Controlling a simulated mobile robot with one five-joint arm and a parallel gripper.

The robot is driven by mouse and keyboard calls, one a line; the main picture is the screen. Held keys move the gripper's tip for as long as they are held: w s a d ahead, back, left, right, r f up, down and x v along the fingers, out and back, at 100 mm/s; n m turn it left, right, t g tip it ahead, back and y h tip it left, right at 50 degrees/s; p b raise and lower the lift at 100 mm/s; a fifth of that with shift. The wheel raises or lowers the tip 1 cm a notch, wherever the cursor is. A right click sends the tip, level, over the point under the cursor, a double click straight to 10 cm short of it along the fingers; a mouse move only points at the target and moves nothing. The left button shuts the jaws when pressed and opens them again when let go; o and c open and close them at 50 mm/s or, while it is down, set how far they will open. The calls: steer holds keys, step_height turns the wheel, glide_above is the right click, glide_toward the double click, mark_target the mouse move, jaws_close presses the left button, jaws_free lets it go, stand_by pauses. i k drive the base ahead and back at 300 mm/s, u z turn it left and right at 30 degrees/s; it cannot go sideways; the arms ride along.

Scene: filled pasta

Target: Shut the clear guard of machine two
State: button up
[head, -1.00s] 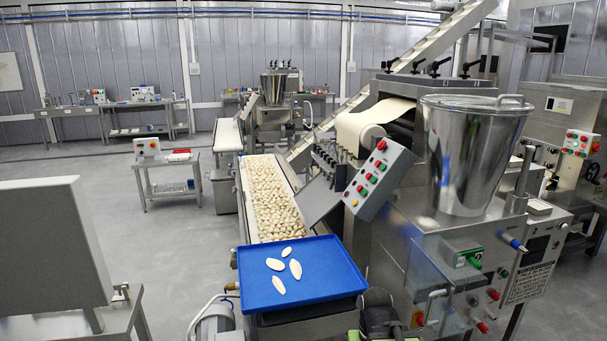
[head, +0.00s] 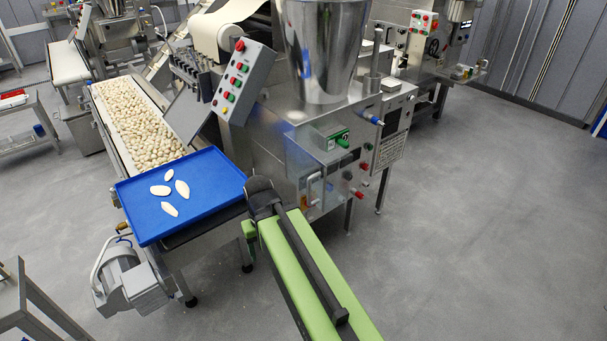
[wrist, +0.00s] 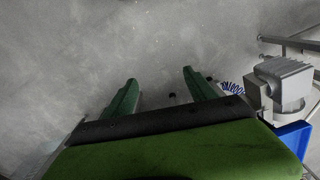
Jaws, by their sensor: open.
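The steel machine with a hopper (head: 322,60) stands at the centre of the head view; I cannot read a number on it. Its clear guard (head: 303,166) is a see-through panel low on the front, with a pale handle (head: 313,190). The panel seems to stand out at an angle from the machine face, but its edges are hard to see. My green arm reaches in from the bottom of the head view, ending just left of the guard. My gripper (wrist: 160,92) is open and empty in the wrist view, over grey floor. The guard is not in the wrist view.
A blue tray (head: 205,165) with several pale pieces lies left of my arm, before a conveyor of pasta (head: 135,120). A grey motor (head: 130,285) sits below it; it also shows in the wrist view (wrist: 285,80). The floor right of the machine is clear.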

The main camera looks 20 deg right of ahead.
mark_target(309, 181)
steer(key=u, duration=2.4)
steer(key=k, duration=0.4)
steer(key=z, duration=0.2)
